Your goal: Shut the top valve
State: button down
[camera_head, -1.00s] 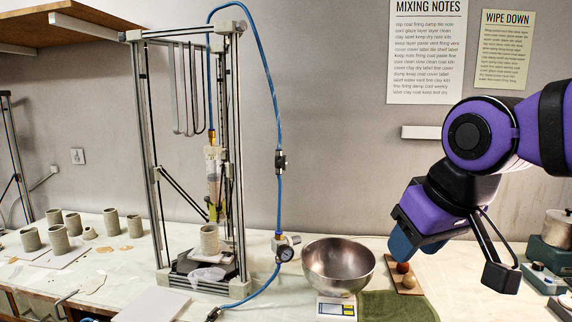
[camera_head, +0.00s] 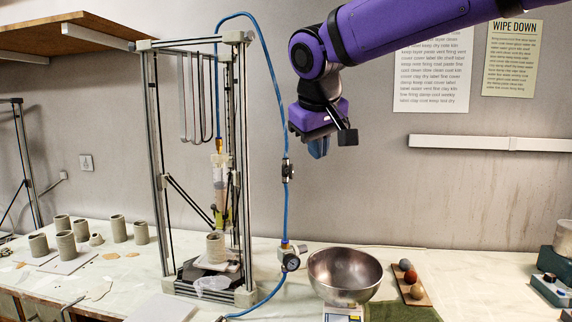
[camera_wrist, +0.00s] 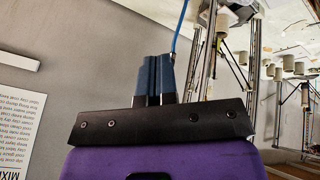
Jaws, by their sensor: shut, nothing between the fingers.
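The top valve (camera_head: 287,170) is a small black inline fitting on the blue hose (camera_head: 276,88), hanging upright in front of the grey wall. Its handle is too small to read. My gripper (camera_head: 319,149) is shut and empty, to the right of the valve and slightly above it in the head view, apart from it in that picture. In the wrist view, the two blue fingers (camera_wrist: 153,78) are together, and the hose (camera_wrist: 180,32) passes just beyond and right of their tips. The valve is not clear there.
The clay printer frame (camera_head: 160,160) stands left of the hose. Below are a gauge with regulator (camera_head: 290,260), a metal bowl (camera_head: 345,272) and a board with coloured balls (camera_head: 414,292). A white wall rail (camera_head: 480,143) runs at right.

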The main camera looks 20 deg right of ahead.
jog(key=h, duration=0.1)
send_near(289, 166)
jog(key=s+a+r, duration=0.1)
jog(key=s+a, duration=0.3)
jog(key=a, duration=0.1)
jog(key=w+d+f, duration=0.6)
jog(key=f, duration=0.2)
jog(key=shift+w+d+n+t, duration=0.15)
jog(key=shift+n+t, duration=0.25)
jog(key=shift+f, duration=0.1)
jog(key=shift+d, duration=0.15)
jog(key=shift+r, duration=0.25)
jog(key=shift+r, duration=0.7)
